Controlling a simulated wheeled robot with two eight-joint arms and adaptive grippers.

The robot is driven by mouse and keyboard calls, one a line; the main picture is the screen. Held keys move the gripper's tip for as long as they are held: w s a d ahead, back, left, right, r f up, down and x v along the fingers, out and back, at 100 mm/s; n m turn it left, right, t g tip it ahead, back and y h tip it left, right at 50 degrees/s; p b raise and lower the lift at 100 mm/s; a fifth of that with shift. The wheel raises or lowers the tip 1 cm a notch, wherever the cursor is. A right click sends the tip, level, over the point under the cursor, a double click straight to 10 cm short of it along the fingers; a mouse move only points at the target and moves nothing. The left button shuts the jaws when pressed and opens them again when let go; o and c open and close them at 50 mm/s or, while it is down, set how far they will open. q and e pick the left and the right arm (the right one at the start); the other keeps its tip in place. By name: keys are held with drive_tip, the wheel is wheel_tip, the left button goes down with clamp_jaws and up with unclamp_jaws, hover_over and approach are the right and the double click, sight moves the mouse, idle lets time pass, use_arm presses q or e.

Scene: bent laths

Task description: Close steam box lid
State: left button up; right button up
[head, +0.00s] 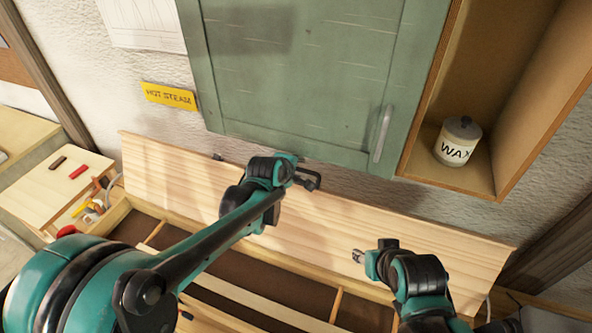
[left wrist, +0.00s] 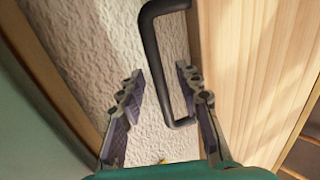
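The steam box lid (head: 400,225) is a long pale wooden board, standing raised along the back of the open steam box (head: 112,217). A dark handle (head: 314,179) sits near the lid's upper edge. My left gripper (head: 300,172) is at this handle. In the left wrist view, my left gripper (left wrist: 158,75) is open, and the dark handle (left wrist: 152,45) shows between its fingers in the picture. Contact cannot be told. The lid's pale wood (left wrist: 235,60) is at right there. My right gripper (head: 358,256) is in front of the lid's right part; its fingers are too small to judge.
A green cabinet (head: 290,70) hangs above the lid. A wax jar (head: 458,142) stands in the open shelf (head: 535,110) at right. A yellow HOT STEAM sign (head: 169,96) is on the wall. A side bench (head: 40,190) with small tools is at left.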

use_arm(q)
clamp_jaws()
drive_tip(key=s+a, duration=0.3)
drive_tip(key=s, duration=0.6)
drive_tip(key=s+a+f, duration=0.1)
drive_tip(key=s+a, duration=0.3)
drive_tip(key=s, duration=0.5)
drive_tip(key=s+a+f, duration=0.1)
drive_tip(key=s+a, duration=0.3)
drive_tip(key=s, duration=0.5)
drive_tip(key=shift+s+a, duration=0.25)
drive_tip(key=shift+s, duration=0.1)
